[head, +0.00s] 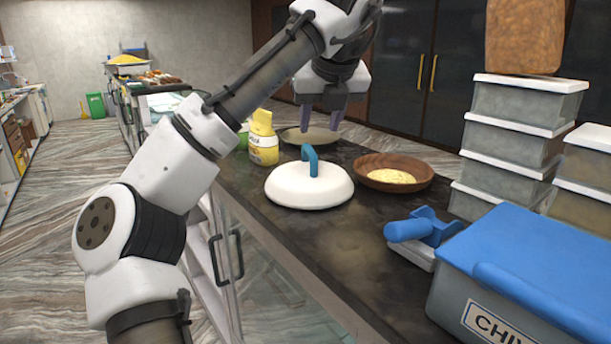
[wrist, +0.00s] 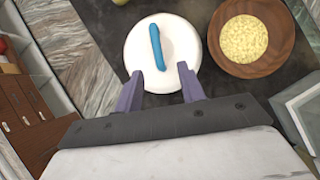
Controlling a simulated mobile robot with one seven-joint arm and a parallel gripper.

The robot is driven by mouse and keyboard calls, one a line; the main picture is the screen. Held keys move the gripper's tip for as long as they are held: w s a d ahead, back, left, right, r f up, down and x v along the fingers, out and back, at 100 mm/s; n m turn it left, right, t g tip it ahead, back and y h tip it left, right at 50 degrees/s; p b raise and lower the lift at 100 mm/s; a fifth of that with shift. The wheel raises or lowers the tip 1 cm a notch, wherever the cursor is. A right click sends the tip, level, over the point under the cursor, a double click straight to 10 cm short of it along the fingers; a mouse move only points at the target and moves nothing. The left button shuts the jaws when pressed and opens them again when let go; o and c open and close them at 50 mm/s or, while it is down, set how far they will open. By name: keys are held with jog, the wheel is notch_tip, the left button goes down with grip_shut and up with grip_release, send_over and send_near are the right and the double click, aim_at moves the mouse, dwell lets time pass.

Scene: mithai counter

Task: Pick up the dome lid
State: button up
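The dome lid (head: 310,188) is white and round with a blue arched handle (head: 310,158). It rests on the dark counter in the head view. In the wrist view the lid (wrist: 140,62) lies beyond my fingertips, with its blue handle (wrist: 158,47) standing up at its middle. My gripper (head: 322,121) is raised above the counter, behind the lid in the head view. Its two purple fingers are spread apart with nothing between them, and they also show in the wrist view (wrist: 160,78). My gripper is apart from the handle.
A wooden bowl (head: 427,172) of yellow grains stands right of the lid. A yellow bottle (head: 263,145) and a shallow plate (head: 296,135) are behind it. A blue-handled tool (head: 408,230), a blue-lidded box (head: 545,262) and stacked containers (head: 512,146) crowd the right.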

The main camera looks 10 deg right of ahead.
aim_at(309, 148)
jog(key=x, duration=0.4)
jog(key=shift+w+f, duration=0.25)
jog(key=shift+f, duration=0.05)
jog(key=x, duration=0.1)
jog(key=p+x, duration=0.1)
jog(key=x, duration=0.1)
jog(key=p+x, duration=0.1)
jog(key=shift+w+a, duration=0.25)
jog(key=shift+w, duration=0.15)
jog(key=shift+w+f+p, duration=0.25)
jog(key=shift+f+p, duration=0.05)
jog(key=shift+f, duration=0.2)
grip_shut()
